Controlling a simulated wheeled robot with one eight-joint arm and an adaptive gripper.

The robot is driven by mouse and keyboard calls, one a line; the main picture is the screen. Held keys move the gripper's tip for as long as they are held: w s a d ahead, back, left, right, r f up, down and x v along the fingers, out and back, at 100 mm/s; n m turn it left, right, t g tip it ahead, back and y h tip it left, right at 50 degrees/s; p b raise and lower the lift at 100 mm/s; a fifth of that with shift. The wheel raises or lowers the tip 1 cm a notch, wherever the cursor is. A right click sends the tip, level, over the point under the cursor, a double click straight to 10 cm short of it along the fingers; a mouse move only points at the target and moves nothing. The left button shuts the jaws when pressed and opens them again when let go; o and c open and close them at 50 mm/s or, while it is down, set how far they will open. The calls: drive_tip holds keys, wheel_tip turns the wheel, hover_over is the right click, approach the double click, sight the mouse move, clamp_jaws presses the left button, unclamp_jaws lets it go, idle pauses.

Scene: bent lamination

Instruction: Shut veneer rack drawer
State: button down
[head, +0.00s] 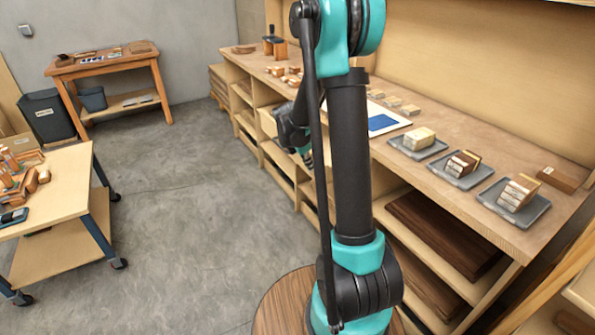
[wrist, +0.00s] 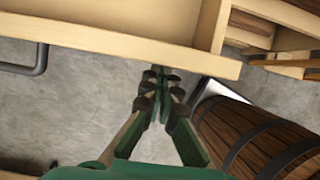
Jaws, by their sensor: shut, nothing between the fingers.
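The drawer (wrist: 110,38) is pale wood and pulled out, with its front board crossing the top of the wrist view and part of its open inside showing behind. A dark grey bar handle (wrist: 40,62) sits on the left of the front. In the head view, a pale drawer front (head: 267,121) juts from the long bench rack, just left of my arm. My gripper (wrist: 160,78) is shut and empty, its dark fingertips close to the lower edge of the front board, right of the handle. I cannot tell whether they touch it. My arm mostly hides the gripper in the head view.
The long bench (head: 455,195) carries grey trays (head: 418,147) of wood blocks, with open shelves below. A wheeled cart (head: 62,205) stands at left and a small table (head: 105,62) at the back. The concrete floor (head: 190,215) between is clear.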

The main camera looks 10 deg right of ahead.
drive_tip(key=w+d, duration=0.1)
drive_tip(key=d, duration=0.4)
drive_tip(key=w+d, duration=0.2)
drive_tip(key=d, duration=0.3)
drive_tip(key=w+d, duration=0.2)
drive_tip(key=d, duration=0.3)
drive_tip(key=shift+d, duration=0.2)
drive_tip(key=shift+a, duration=0.1)
